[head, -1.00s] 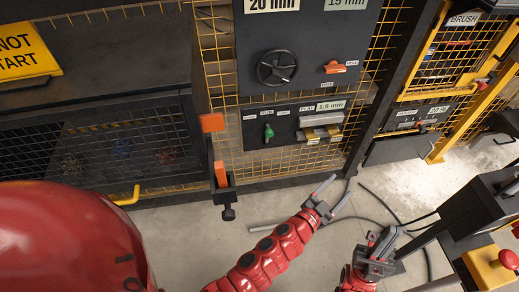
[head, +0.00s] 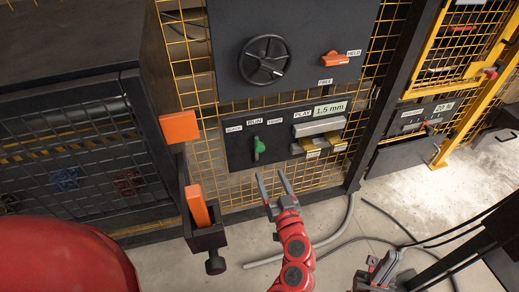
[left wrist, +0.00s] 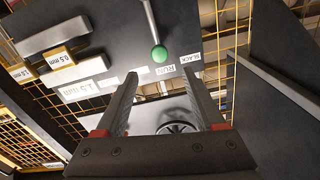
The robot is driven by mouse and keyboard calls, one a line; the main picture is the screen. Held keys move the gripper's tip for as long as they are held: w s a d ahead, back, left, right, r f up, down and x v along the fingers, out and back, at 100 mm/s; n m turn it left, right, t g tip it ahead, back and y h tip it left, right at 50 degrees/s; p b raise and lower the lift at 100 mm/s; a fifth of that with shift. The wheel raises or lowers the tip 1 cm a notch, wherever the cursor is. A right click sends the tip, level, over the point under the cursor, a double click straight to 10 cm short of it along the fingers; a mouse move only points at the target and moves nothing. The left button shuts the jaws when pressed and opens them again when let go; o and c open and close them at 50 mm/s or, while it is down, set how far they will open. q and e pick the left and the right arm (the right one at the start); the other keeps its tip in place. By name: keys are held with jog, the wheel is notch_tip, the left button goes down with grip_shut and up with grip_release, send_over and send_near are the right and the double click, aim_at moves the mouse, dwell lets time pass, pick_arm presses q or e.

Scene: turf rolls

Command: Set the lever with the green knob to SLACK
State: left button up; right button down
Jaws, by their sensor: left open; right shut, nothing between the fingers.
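The lever with the green knob (head: 260,147) stands on a dark panel (head: 235,158) under the labels SLACK (head: 233,129), RUN and TIGHT. The knob is below RUN, slightly towards TIGHT; its exact setting is hard to tell. In the left wrist view, which is upside down, the green knob (left wrist: 159,54) hangs from a grey rod, ahead of the fingers, with the SLACK label (left wrist: 190,59) to its right. My left gripper (head: 272,176) is open and empty, just below the knob and apart from it. My right gripper (head: 381,268) is shut and empty at the lower right.
A black handwheel (head: 264,60) and an orange handle (head: 336,59) are on the panel above. Grey and brass blocks (head: 319,126) sit right of the lever. An orange bar (head: 197,205) stands in a black holder at left. Hoses lie on the floor.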

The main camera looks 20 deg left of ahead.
aim_at(260, 151)
pick_arm(q)
jog(key=x, duration=1.2)
jog(key=shift+w, duration=0.15)
grip_shut()
dwell(0.8)
